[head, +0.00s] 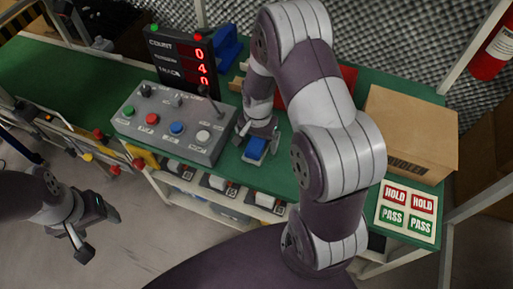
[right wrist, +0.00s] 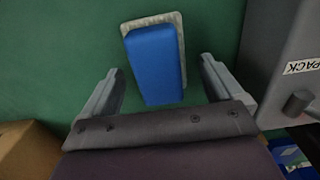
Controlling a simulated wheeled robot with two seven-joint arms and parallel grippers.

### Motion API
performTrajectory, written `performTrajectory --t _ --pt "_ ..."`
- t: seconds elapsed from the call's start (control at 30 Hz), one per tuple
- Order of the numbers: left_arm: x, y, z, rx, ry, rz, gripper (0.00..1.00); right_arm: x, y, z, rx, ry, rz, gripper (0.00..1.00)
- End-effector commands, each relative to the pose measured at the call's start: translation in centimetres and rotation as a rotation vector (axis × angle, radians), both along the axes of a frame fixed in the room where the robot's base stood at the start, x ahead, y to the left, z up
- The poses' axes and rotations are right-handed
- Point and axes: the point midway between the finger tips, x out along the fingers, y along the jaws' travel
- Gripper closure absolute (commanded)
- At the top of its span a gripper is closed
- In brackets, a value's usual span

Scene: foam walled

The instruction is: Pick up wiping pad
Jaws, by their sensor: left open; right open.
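The wiping pad (head: 256,149) is a blue block on a pale grey base, lying on the green table just right of the grey button box. In the right wrist view the pad (right wrist: 155,62) lies ahead of and partly between the two fingers. My right gripper (head: 258,138) is open above the pad, with one finger to each side and visible gaps. Nothing is held in it. My left gripper (head: 97,232) is open and empty, low at the left over the floor, away from the table.
The grey button box (head: 172,122) stands close left of the pad, with a counter display (head: 183,58) behind. A cardboard box (head: 410,128) and a HOLD/PASS card (head: 407,211) are at the right. A blue object (head: 227,45) stands at the back.

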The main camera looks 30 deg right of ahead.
Motion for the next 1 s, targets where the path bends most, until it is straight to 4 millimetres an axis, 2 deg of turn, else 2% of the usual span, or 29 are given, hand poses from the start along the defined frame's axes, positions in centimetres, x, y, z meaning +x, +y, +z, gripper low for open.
performTrajectory --t 0.17,0.3,0.37,0.43,0.47,0.67,0.77,0.97,1.0 --pt "0.0 0.0 0.1 0.000 0.000 0.000 0.29 0.0 0.0 0.1 0.000 0.000 0.000 0.06" --pt "0.0 0.0 0.1 0.000 0.000 0.000 0.29 0.0 0.0 0.1 0.000 0.000 0.000 0.52" --pt "0.0 0.0 0.1 0.000 0.000 0.000 0.29 0.0 0.0 0.1 0.000 0.000 0.000 0.68" --pt "0.0 0.0 0.1 0.000 0.000 0.000 0.29 0.0 0.0 0.1 0.000 0.000 0.001 0.68" --pt "0.0 0.0 0.1 0.000 0.000 0.000 0.29 0.0 0.0 0.1 0.000 0.000 0.001 0.73" --pt "0.0 0.0 0.2 0.000 0.000 0.000 0.29 0.0 0.0 0.3 0.000 -0.001 0.001 0.73" --pt "0.0 0.0 0.5 0.000 0.000 0.000 0.29 0.1 0.0 1.2 0.000 -0.001 0.001 0.73" --pt "0.0 0.0 1.6 0.000 0.000 0.000 0.29 0.1 0.0 4.5 -0.001 -0.003 0.001 0.73" --pt "0.0 0.0 1.6 0.000 0.000 0.000 0.29 -0.6 -0.4 4.9 0.000 -0.001 -0.002 0.73"
